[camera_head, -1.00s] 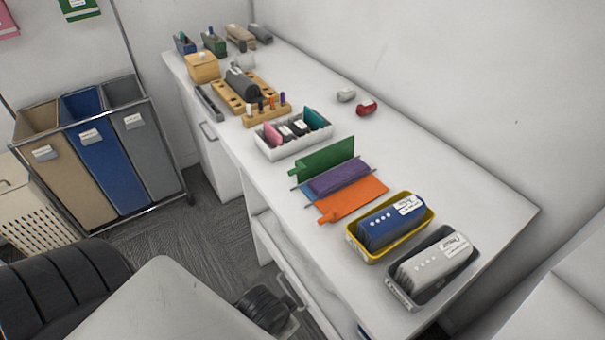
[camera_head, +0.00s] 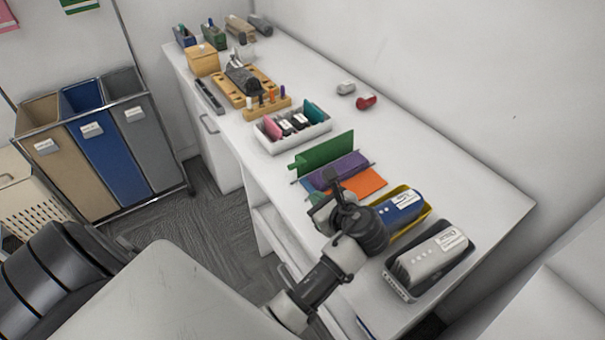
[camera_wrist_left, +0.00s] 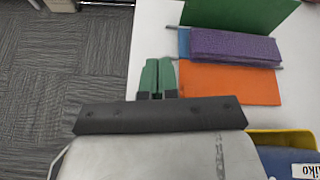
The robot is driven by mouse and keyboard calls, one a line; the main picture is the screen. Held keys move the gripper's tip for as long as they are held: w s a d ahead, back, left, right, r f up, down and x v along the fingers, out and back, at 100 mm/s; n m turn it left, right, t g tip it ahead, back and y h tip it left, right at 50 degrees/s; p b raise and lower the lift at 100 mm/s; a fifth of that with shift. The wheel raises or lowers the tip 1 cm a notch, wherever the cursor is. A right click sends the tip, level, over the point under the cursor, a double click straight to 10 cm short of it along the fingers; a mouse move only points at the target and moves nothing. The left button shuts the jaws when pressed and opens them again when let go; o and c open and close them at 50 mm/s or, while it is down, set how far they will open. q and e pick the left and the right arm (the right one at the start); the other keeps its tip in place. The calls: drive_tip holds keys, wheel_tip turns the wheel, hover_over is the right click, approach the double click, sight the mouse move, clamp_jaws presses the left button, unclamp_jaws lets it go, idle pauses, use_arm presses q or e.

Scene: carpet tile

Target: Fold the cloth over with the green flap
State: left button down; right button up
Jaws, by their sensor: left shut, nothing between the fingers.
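The cloth lies on the white desk. Its green flap (camera_head: 323,154) stands upright at the far side, also seen in the wrist view (camera_wrist_left: 240,18). The purple cloth (camera_head: 338,171) lies folded in the middle (camera_wrist_left: 235,46). The orange flap (camera_head: 362,182) lies flat on the near side (camera_wrist_left: 230,84). A blue flap (camera_head: 310,186) shows beneath the purple at the left (camera_wrist_left: 184,42). My left gripper (camera_head: 334,190) is beside the orange flap's left end and hides part of it. Its fingers (camera_wrist_left: 158,64) are shut and empty, apart from the cloth. My right gripper is out of view.
A yellow tray (camera_head: 412,226) with a blue bundle and a dark tray (camera_head: 402,290) with a grey bundle stand nearby on the right. A white divided box (camera_head: 290,136) stands beyond the green flap. The desk right of the cloth is clear.

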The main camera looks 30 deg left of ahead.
use_arm(q)
drive_tip(key=shift+w+d+r+m+y, duration=0.15)
drive_tip(key=shift+w+r+m+y, duration=0.1)
drive_tip(key=shift+w+r+m, duration=0.25)
drive_tip(key=shift+w+d+r+m+y, duration=0.15)
drive_tip(key=shift+w+r+m+y, duration=0.1)
drive_tip(key=shift+w+r+m, duration=0.2)
drive_tip(key=shift+a+r, duration=0.1)
drive_tip(key=shift+a, duration=0.05)
drive_tip(key=p+x, duration=0.1)
drive_tip(key=x, duration=0.8)
drive_tip(key=shift+w+a+p, duration=0.2)
drive_tip(key=shift+a+p, duration=0.1)
drive_tip(key=shift+p, duration=0.1)
drive_tip(key=shift+w, duration=0.1)
